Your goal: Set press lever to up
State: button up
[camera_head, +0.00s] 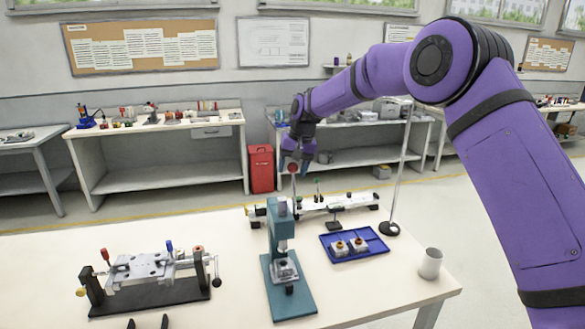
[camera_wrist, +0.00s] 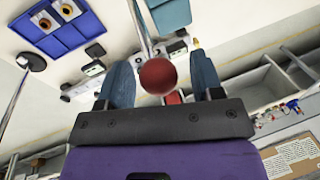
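The teal bench press (camera_head: 279,235) stands on its base plate on the front table. Its lever ends in a red ball knob (camera_head: 293,168), which sits above the press head; a thin rod runs down from it. My gripper (camera_head: 296,160) is at the knob, coming from behind and above. In the wrist view the red knob (camera_wrist: 157,76) lies between the two blue-grey fingers of my gripper (camera_wrist: 162,82), with gaps visible on both sides. The fingers are open, and I cannot tell whether either touches the knob.
A blue tray (camera_head: 371,252) with small parts, a thin stand (camera_head: 389,229) and a grey-white cup (camera_head: 430,264) are right of the press. A clamp fixture (camera_head: 150,270) is at left, and a long rail fixture (camera_head: 335,205) behind. Bare tabletop lies between the clamp and press.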

jog(key=shift+r, duration=0.1)
jog(key=v, duration=1)
jog(key=shift+r, duration=0.3)
jog(key=shift+d, duration=0.1)
jog(key=s+d+r+t+h, duration=0.1)
jog(key=s+d+r, duration=0.6)
jog(key=s+d, duration=0.3)
jog(key=s+d+r+t+h, duration=0.1)
jog(key=s+d+r+t, duration=0.1)
jog(key=s+d+r, duration=0.65)
jog(key=s+d+f, duration=0.3)
jog(key=s+d, duration=0.1)
jog(key=s, duration=0.5)
jog(key=s+d+f+m+t, duration=0.1)
jog(key=s+d+f, duration=0.3)
jog(key=s, duration=0.6)
jog(key=s+d+f, duration=0.3)
jog(key=s, duration=0.7)
jog(key=shift+d+f+t+h, duration=0.3)
jog(key=shift+d+t+h, duration=0.1)
